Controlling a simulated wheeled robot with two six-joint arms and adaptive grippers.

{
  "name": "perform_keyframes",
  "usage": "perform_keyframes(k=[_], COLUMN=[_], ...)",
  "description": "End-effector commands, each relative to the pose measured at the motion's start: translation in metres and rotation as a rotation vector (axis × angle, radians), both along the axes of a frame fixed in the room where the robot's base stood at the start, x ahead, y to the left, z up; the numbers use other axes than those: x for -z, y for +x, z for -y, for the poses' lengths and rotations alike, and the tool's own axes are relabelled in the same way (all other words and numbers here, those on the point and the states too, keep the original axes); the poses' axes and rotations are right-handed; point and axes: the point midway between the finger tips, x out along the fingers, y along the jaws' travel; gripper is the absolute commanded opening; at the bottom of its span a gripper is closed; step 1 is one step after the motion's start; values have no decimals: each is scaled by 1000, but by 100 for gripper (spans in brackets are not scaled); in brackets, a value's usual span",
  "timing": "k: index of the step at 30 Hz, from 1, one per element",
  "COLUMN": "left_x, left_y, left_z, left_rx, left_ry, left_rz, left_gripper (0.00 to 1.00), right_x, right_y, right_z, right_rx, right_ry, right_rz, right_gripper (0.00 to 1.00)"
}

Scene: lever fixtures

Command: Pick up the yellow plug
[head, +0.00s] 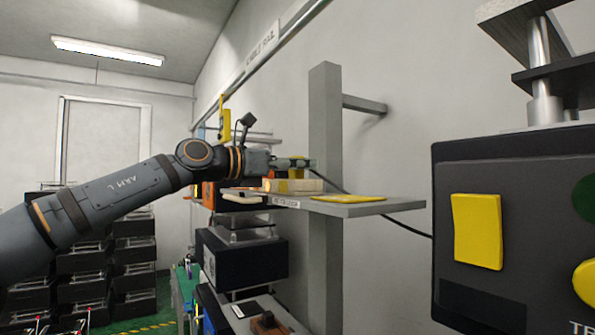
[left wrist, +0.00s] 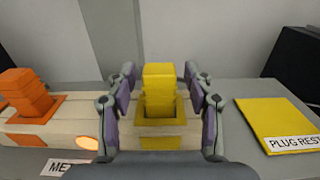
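The yellow plug (left wrist: 159,88) stands upright in a yellow-rimmed socket (left wrist: 160,131) on a cream block (left wrist: 62,128) in the left wrist view. My left gripper (left wrist: 160,85) is open, with one finger on each side of the plug and a gap visible on both sides. In the head view, my left gripper (head: 300,163) is over the cream block (head: 290,185) on a grey shelf, and it largely hides the plug. My right gripper is not in view.
An orange plug (left wrist: 28,92) stands in an orange socket left of the yellow one, near a lit orange lamp (left wrist: 88,143). A flat yellow pad (left wrist: 275,128) labelled PLUG REST lies bare to the right. A grey post (head: 325,230) rises behind the shelf (head: 380,208).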

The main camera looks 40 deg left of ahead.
Motion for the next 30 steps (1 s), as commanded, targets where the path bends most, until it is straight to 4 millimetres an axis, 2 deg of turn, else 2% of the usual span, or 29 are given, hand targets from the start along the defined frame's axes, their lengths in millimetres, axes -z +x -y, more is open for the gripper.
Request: perform_keyframes(k=[1,9,11,20,23,26,30], left_x=[0,0,0,-4,-14,-34,-58], left_y=[0,0,0,0,0,0,-23], left_z=[0,0,0,0,0,-1,-5], left_rx=[0,0,0,0,-2,-3,-5], left_ry=[0,0,0,0,3,2,3], left_rz=[0,0,0,-1,-2,-1,4], left_gripper=[42,6,0,0,0,0,0], right_x=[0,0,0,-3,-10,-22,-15], right_y=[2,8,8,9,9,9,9], right_z=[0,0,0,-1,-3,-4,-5], right_rx=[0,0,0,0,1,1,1], right_ry=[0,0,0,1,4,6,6], right_rz=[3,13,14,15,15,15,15], right_gripper=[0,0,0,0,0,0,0])
